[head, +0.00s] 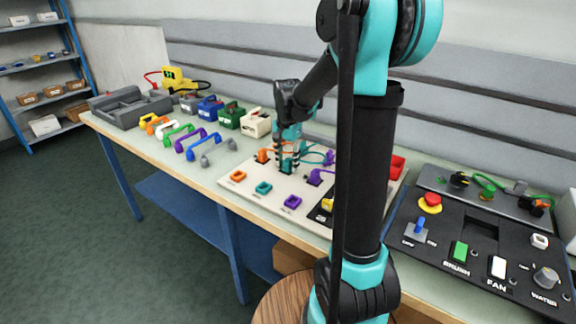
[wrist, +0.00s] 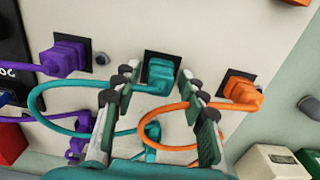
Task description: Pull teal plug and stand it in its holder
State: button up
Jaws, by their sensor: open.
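The teal plug (wrist: 160,72) sits in a black square socket on the pale panel in the wrist view, with its teal cord (wrist: 60,128) looping out to the left. My gripper (wrist: 158,80) is open, with one finger to each side of the teal plug; I cannot tell whether either touches it. In the head view my gripper (head: 287,162) is low over the panel (head: 225,192) and mostly hides the teal plug. The teal holder (head: 263,188) stands at the panel's front, between the orange holder (head: 238,176) and the purple holder (head: 292,202), and looks empty.
An orange plug (wrist: 243,92) and a purple plug (wrist: 68,58) sit in sockets on either side. The orange cord (wrist: 150,112) loops close to my fingers. Coloured handles (head: 190,138) lie left of the panel, and a black control console (head: 470,240) is to the right.

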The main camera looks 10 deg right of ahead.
aim_at(287, 160)
jog(key=shift+c, duration=0.6)
grip_shut()
jog(key=o, duration=0.7)
grip_release()
jog(key=shift+o, duration=0.2)
jog(key=shift+r, duration=0.1)
notch_tip(287, 160, up, 12)
